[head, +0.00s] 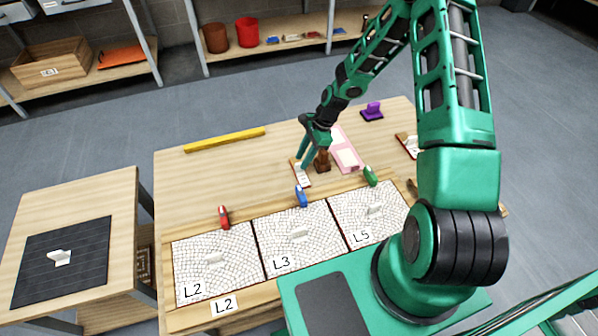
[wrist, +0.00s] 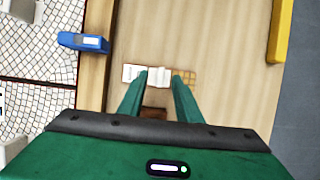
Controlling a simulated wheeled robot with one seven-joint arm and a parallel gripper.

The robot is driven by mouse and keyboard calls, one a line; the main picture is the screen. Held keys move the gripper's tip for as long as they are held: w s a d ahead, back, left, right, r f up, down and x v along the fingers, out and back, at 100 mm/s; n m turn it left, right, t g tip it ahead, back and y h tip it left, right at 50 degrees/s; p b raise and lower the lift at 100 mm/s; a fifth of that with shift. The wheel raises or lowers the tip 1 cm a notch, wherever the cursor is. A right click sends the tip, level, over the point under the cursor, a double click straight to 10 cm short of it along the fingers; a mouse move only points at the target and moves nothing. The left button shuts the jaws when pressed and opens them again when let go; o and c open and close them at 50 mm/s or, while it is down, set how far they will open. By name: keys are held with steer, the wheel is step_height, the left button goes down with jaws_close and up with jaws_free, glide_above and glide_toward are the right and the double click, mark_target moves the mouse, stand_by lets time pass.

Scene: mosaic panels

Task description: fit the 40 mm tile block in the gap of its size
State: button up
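My gripper (head: 301,166) reaches down at the middle of the bench; its fingers (wrist: 160,73) are apart in the wrist view. Between and beyond the fingertips is a white block (wrist: 160,77) with a raised grip, on a small board with a yellow grid (wrist: 185,77) and a pale label (wrist: 131,73). I cannot tell whether the fingers touch the block, and its size is not readable. Three white mosaic panels lie along the bench's near side, L2 (head: 196,258), L3 (head: 278,229) and L5 (head: 350,202), each with a pale raised piece near its middle.
Red (head: 224,216), blue (head: 301,197) and green (head: 370,176) clamp-like pieces sit along the panels' far edge. A brown object (head: 322,162) and a pink tray (head: 345,157) stand close by my gripper. A yellow bar (head: 225,139) lies behind. A black mat (head: 90,240) holds another white block (head: 60,258).

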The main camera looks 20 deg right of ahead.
mark_target(300, 163)
steer(key=shift+x, duration=1.9)
steer(key=shift+w, duration=0.1)
jaws_close()
step_height(300, 163, up, 10)
steer(key=s+d+r+n+g+h, duration=0.2)
steer(key=d+r+n+g+h, duration=0.2)
steer(key=n, duration=1.4)
step_height(300, 163, up, 3)
steer(key=shift+s+d+f+g, duration=0.1)
steer(key=shift+s+d+g, duration=0.15)
steer(key=shift+d, duration=0.65)
